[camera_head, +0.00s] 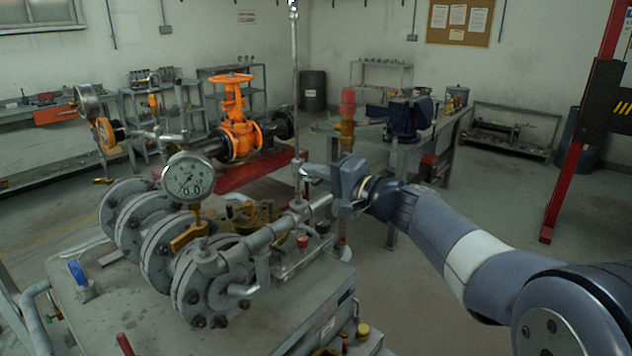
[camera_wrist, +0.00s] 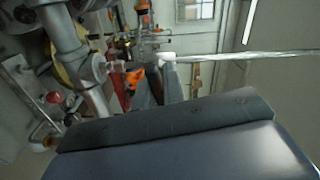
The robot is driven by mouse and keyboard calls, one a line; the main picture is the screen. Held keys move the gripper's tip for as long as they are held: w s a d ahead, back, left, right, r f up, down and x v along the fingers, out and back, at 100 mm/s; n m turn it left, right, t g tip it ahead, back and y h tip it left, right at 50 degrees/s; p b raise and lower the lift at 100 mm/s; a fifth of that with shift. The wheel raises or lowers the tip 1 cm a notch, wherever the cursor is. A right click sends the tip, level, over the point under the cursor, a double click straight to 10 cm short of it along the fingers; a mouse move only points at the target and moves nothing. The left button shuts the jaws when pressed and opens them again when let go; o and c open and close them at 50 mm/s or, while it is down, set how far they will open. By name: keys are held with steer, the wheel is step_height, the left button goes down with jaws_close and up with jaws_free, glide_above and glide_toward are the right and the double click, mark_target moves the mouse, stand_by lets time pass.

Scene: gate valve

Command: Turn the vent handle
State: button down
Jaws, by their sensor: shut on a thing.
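The vent handle is a small pale piece at the base of a thin upright metal rod (camera_head: 295,90), beside the grey flanged pipework. In the wrist view the pale handle end (camera_wrist: 167,57) shows at my fingertips, with the rod running off to the right. My gripper (camera_head: 308,173) reaches in from the right and is shut on the handle. It also shows in the wrist view (camera_wrist: 164,72), its two fingers close together around the handle. Most of the handle is hidden by the fingers.
The grey flanged valve body (camera_head: 205,275) with a pressure gauge (camera_head: 190,178) stands left of my gripper. An orange gate valve (camera_head: 238,130) sits behind on a red stand. A bench with a blue vise (camera_head: 405,117) stands behind my arm. Open floor lies to the right.

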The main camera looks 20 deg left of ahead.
steer(key=shift+m, duration=1.1)
steer(key=c, duration=1.5)
jaws_free()
steer(key=b+v, duration=0.2)
steer(key=v, duration=0.8)
steer(key=shift+s+d, duration=0.15)
steer(key=shift+d, duration=0.25)
